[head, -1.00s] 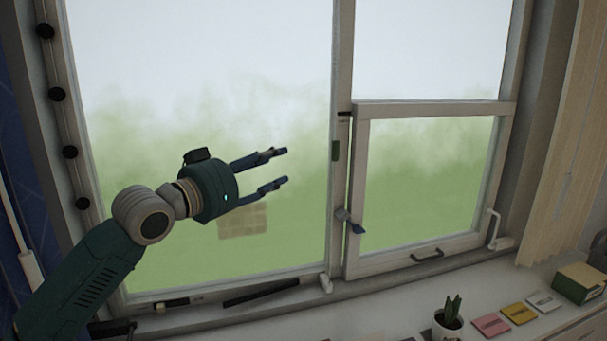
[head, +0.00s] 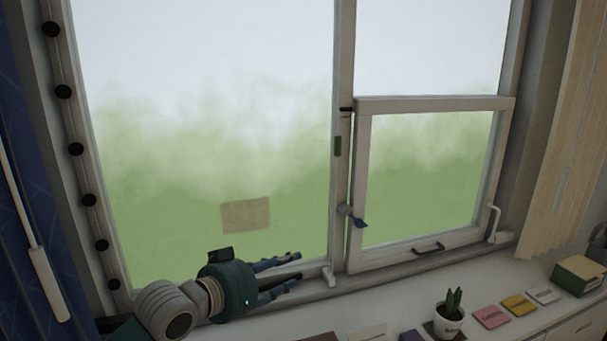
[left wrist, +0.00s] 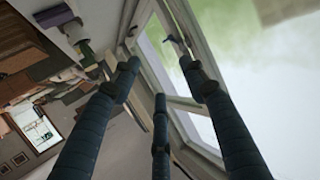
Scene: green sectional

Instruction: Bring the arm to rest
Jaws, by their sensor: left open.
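My left gripper (head: 290,274) is low in the head view, in front of the bottom of the large window pane. It points right, and its fingers are spread with nothing between them. In the left wrist view the fingers of my left gripper (left wrist: 160,90) stand apart and empty, with the window frame beyond them. The left arm comes in from the lower left, and most of it is out of the picture. My right gripper is not in view.
The window's smaller sash (head: 436,180) has a handle (head: 428,247) on its lower rail. A beige blind (head: 570,150) hangs right.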

